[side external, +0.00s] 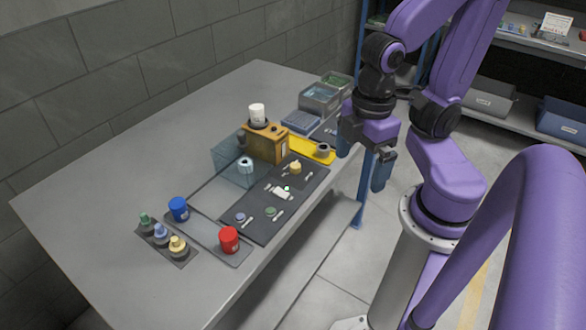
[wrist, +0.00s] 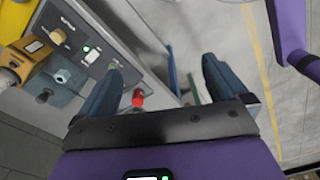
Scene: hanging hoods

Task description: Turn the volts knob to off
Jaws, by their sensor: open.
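A dark panel (side external: 262,217) lies on the grey table and carries small fittings. These are a yellow knob (side external: 295,167), a white piece with a green light (side external: 281,192), a bluish round piece (side external: 240,217) and a green round piece (side external: 270,211). Labels are too small to read, so I cannot tell which is the volts knob. My gripper (side external: 364,162) is open and empty, above and right of the panel near the table's edge. In the wrist view the panel (wrist: 82,22) and the yellow knob (wrist: 57,37) show left of my open fingers (wrist: 162,62).
An orange box (side external: 266,142) with a white cylinder, a yellow plate (side external: 322,151) and a clear box (side external: 228,165) stand behind the panel. The table's left side is clear.

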